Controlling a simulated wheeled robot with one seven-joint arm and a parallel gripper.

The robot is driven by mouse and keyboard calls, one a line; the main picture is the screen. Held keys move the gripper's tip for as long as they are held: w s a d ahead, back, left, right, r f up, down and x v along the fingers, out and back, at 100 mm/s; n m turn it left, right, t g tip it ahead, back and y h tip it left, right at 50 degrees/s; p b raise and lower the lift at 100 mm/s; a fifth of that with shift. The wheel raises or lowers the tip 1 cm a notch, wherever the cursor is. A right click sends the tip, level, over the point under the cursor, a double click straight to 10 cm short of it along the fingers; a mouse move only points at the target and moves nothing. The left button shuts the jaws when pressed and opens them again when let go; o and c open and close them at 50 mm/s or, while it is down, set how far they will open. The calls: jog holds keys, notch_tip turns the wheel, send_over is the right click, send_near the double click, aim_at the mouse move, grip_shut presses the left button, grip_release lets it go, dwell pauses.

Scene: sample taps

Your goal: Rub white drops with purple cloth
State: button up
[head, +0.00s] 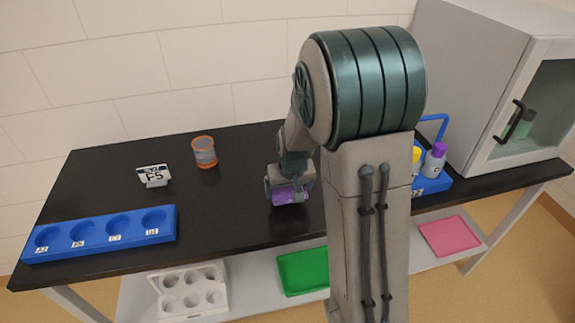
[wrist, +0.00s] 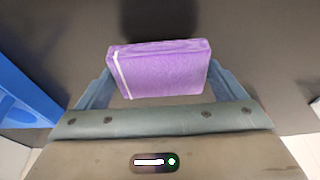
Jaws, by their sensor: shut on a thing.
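The purple cloth (wrist: 165,72) is a folded block with a pale stripe near its left edge. My gripper (wrist: 160,90) is shut on it, one finger at each side. In the head view my gripper (head: 289,193) holds the cloth (head: 290,197) low over the middle of the black bench top (head: 235,180). I cannot tell whether the cloth touches the bench. No white drops show in either view; my arm hides part of the bench.
A blue rack (head: 100,244) with labelled wells lies at the front left. A label stand F5 (head: 154,176) and an orange-rimmed jar (head: 204,152) stand behind it. At right are a blue carrier (head: 431,186) with bottles and a grey cabinet (head: 480,70). Trays lie on the lower shelf.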

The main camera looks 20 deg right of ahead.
jog(key=shift+r+p, duration=1.4)
jog(key=shift+r, duration=0.95)
